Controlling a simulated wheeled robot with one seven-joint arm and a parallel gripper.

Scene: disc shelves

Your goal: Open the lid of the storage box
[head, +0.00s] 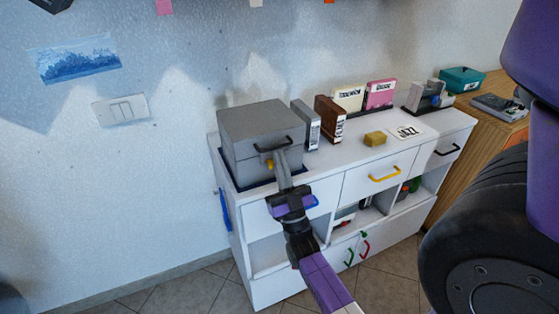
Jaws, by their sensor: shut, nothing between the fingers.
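The grey storage box (262,118) sits on the left end of the white cabinet's top. Its lid looks closed, with a dark handle (272,142) on the front. A small yellow piece (269,164) shows on the box front below the handle. My gripper (277,156) is at the front of the box, just under the handle, shut with nothing seen in it. The arm hides part of the box's lower front. Whether the fingertips touch the handle or box, I cannot tell.
The white cabinet (352,160) has drawers with blue, yellow and black handles. Right of the box stand grey and brown cases (330,118), cream and pink cases (380,94), a yellow block (375,138) and a JAZZ card (407,132). A wooden cabinet (470,135) adjoins at right.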

